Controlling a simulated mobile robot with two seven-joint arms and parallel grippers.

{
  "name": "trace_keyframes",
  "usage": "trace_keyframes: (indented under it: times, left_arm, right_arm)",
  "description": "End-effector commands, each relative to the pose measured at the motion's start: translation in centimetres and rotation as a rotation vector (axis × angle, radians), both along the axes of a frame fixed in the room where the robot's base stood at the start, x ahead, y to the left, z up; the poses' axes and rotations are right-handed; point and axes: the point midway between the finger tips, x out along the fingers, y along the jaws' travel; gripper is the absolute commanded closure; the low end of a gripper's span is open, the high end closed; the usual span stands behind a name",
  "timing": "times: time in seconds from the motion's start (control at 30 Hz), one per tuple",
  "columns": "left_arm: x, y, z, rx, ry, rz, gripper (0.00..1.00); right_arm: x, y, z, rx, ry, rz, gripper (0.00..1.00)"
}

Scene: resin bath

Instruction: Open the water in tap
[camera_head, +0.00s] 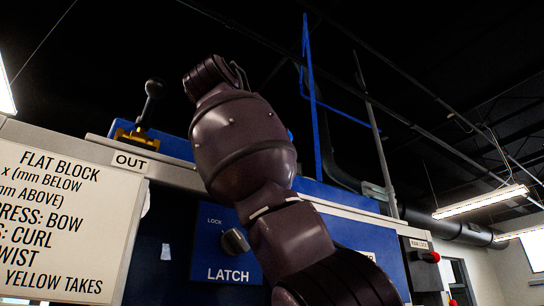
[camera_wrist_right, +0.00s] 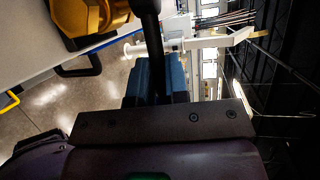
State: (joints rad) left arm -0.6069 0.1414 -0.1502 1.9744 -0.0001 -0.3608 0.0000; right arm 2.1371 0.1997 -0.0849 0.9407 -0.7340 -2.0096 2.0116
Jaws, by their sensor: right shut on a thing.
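In the right wrist view my right gripper (camera_wrist_right: 158,82) has its blue fingers shut around a black lever handle (camera_wrist_right: 150,28). A yellow tap body (camera_wrist_right: 88,14) is beside the handle at the top left. No label shows there, so I cannot read which tap it is. In the head view my dark right arm rises across the middle and hides the gripper and the part of the machine behind it. A tap with a black lever (camera_head: 152,100) and yellow base stands upright at the left, above a label reading OUT (camera_head: 130,161). My left gripper is in neither view.
A blue LATCH panel (camera_head: 220,268) with a round knob (camera_head: 235,241) sits on the machine front, partly behind my arm. A white sign (camera_head: 62,222) is at the left. A red-tipped control (camera_head: 428,256) is at the right. Blue and grey upright poles stand behind.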

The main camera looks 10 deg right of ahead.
Motion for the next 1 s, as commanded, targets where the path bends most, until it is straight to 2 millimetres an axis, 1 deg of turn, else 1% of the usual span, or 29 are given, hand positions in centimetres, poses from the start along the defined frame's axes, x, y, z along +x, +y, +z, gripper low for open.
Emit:
trace_keyframes:
  times: [0.23, 0.27, 0.4, 0.43, 1.0]
  left_arm:
    - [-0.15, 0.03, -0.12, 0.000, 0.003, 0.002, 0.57]
    - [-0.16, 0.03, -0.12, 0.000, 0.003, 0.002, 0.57]
    - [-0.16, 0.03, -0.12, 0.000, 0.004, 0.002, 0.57]
    - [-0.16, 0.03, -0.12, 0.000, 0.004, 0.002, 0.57]
    - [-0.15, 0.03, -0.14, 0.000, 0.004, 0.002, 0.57]
  right_arm:
    - [0.01, 0.06, -0.11, 0.000, 0.002, -0.003, 1.00]
    - [0.01, 0.06, -0.11, 0.000, 0.002, -0.003, 0.84]
    - [0.01, 0.04, -0.08, 0.000, 0.002, -0.002, 0.63]
    - [0.01, 0.04, -0.08, 0.000, 0.002, -0.002, 0.60]
    - [0.12, -0.19, -0.02, 0.000, 0.000, 0.006, 0.60]
